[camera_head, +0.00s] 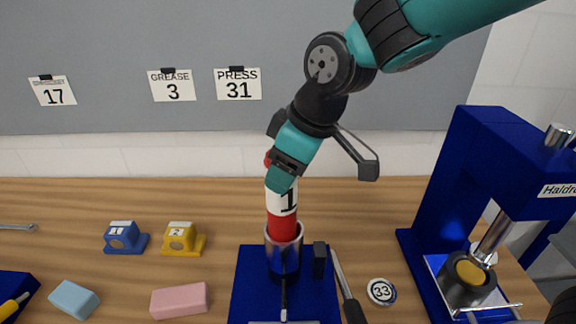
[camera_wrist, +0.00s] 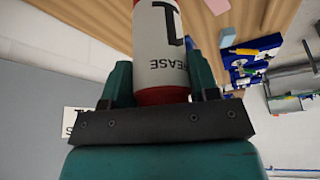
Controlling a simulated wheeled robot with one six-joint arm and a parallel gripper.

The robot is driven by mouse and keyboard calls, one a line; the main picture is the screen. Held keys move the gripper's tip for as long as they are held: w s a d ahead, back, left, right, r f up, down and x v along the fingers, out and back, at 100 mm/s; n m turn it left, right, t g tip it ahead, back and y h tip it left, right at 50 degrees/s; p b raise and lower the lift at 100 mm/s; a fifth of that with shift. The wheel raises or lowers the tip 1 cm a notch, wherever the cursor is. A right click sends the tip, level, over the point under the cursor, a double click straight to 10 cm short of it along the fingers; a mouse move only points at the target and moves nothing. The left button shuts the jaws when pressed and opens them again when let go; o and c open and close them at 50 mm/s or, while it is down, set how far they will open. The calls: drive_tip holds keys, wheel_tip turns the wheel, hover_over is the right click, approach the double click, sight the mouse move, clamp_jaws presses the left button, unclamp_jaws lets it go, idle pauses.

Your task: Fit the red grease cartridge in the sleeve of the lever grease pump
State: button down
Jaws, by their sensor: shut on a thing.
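The lower end seems to be inside the sleeve's rim; how deep I cannot tell. My gripper (camera_head: 282,174) is shut on the cartridge's upper part. In the wrist view the cartridge (camera_wrist: 162,45) shows between the two teal fingers, its label reading "GREASE". The sleeve is not clear in that view.
A blue press (camera_head: 462,170) stands at the right. A dark-handled tool (camera_head: 347,290) and a round "33" disc (camera_head: 381,291) lie right of the pump. A pink block (camera_head: 180,300), a light-blue block (camera_head: 74,299), and blue (camera_head: 124,238) and yellow (camera_head: 183,239) numbered pieces lie left.

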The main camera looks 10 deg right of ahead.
drive_tip(key=shift+a, duration=0.1)
drive_tip(key=shift+c, duration=1.4)
unclamp_jaws()
drive_tip(key=b+v, duration=0.1)
drive_tip(key=v, duration=1.6)
drive_tip(key=shift+r, duration=0.2)
